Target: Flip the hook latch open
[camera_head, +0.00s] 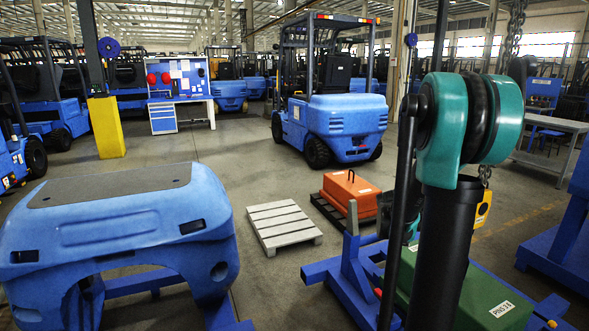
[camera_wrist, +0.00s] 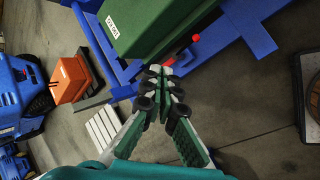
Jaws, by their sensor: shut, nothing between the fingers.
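My gripper (camera_wrist: 165,82) is shut and empty in the wrist view, its fingertips pointing toward a blue stand and green box. In the head view, it is mostly hidden behind my arm. A yellow block (camera_head: 484,208) hangs on a chain at the right of my arm in the head view, partly covered by the arm. I cannot make out a hook latch in either view. The green box (camera_head: 505,300) has a white label and lies on the blue stand (camera_head: 352,268); the box also shows in the wrist view (camera_wrist: 165,22).
An orange box (camera_head: 350,190) sits on a dark pallet. A white pallet (camera_head: 283,226) lies beside it. A large blue counterweight (camera_head: 120,225) stands at the left. A blue forklift (camera_head: 335,120) is behind. A grey bench (camera_head: 553,150) is at the right. Open floor lies between.

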